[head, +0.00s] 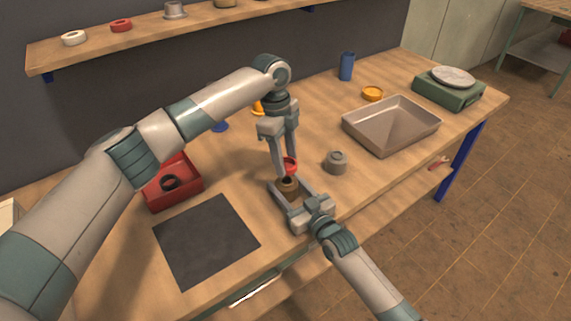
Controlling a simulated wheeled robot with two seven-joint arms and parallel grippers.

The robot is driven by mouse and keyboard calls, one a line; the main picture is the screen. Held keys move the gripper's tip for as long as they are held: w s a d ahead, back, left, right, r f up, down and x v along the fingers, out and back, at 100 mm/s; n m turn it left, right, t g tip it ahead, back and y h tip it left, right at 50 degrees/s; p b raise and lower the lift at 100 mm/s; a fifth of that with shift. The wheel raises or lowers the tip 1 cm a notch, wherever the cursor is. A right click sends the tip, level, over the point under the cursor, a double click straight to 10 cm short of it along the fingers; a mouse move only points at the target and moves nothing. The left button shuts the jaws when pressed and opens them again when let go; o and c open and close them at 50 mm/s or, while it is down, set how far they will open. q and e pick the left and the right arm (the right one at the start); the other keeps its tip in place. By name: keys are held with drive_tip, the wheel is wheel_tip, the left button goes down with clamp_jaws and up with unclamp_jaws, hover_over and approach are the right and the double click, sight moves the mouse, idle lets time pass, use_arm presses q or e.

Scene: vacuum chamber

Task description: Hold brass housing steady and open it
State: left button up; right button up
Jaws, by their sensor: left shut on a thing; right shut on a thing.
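The brass housing (288,187) stands upright near the front edge of the wooden workbench, with a dark top. My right gripper (287,189) reaches in from the front right, low over the bench, and is shut on the housing with a finger on each side. A red cap or ring (290,164) is just above the housing. My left gripper (285,167) points down from above and is shut on this red piece. The left finger partly hides it. I cannot tell for sure whether the red piece is clear of the housing.
A grey cylindrical part (336,162) stands close on the right. A red bin (187,198) and dark mat (206,242) lie left. A shelf (200,30) runs behind.

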use_arm(q)
drive_tip(key=shift+r, duration=0.4)
use_arm(e)
drive_tip(key=o, duration=1.6)
drive_tip(key=b+v, duration=0.2)
drive_tip(key=v, duration=0.8)
drive_tip(key=shift+s+d+f, duration=0.15)
drive_tip(key=shift+f, duration=0.05)
use_arm(q)
drive_tip(key=shift+f, duration=1.15)
use_arm(e)
drive_tip(key=shift+v, duration=0.8)
drive_tip(key=shift+r, duration=0.1)
